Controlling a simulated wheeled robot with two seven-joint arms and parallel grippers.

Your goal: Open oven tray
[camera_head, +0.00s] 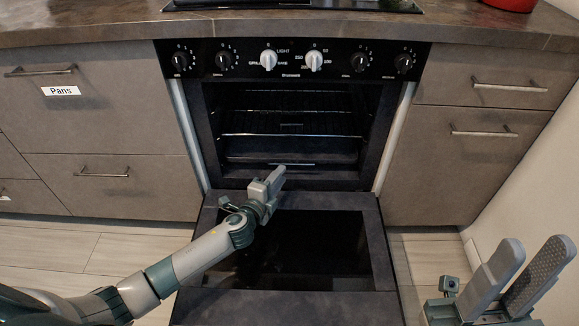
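The oven (203,120) stands in the middle with its door (290,305) folded down and open. Inside, wire racks (290,135) sit above a dark tray (250,150) low in the cavity, with a light strip on its front edge. My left gripper (278,176) reaches over the open door, its fingers pointing at the cavity's lower front. Its fingers overlap in this view, so their opening is unclear. Whether it touches the tray cannot be told. My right gripper (529,262) is at the lower right, away from the oven, its two fingers apart with nothing between them.
Knobs (290,60) line the panel above the cavity. Closed drawers flank the oven, one labelled Pans (62,91). The countertop (100,22) runs across the top, with a red object (512,4) at right. A white wall (540,180) bounds the right side.

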